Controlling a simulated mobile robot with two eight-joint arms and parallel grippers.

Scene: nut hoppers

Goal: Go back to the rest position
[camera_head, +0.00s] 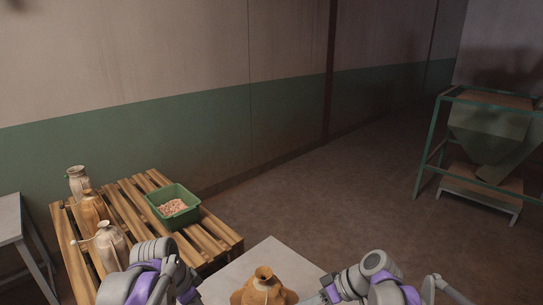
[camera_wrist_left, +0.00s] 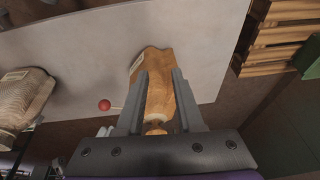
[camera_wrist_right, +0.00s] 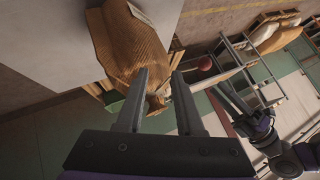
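A brown sack (camera_head: 263,287) with a tied neck stands on a light grey table (camera_head: 252,262) at the bottom of the head view. It also shows in the left wrist view (camera_wrist_left: 158,62) and in the right wrist view (camera_wrist_right: 122,42). My left gripper (camera_wrist_left: 160,73) is open, its fingers apart, with the sack in line between them. My right gripper (camera_wrist_right: 160,73) is open on the sack's other side, the sack's neck showing between its fingers. I cannot tell whether any finger touches the sack. In the head view the fingertips are mostly hidden.
A wooden pallet (camera_head: 215,232) at left holds several sacks (camera_head: 90,208) and a green crate (camera_head: 185,217) of pale nuts. A green-framed hopper (camera_head: 487,130) stands at right. Another grey table (camera_head: 10,208) is at far left. The floor (camera_head: 330,200) between pallet and hopper is clear.

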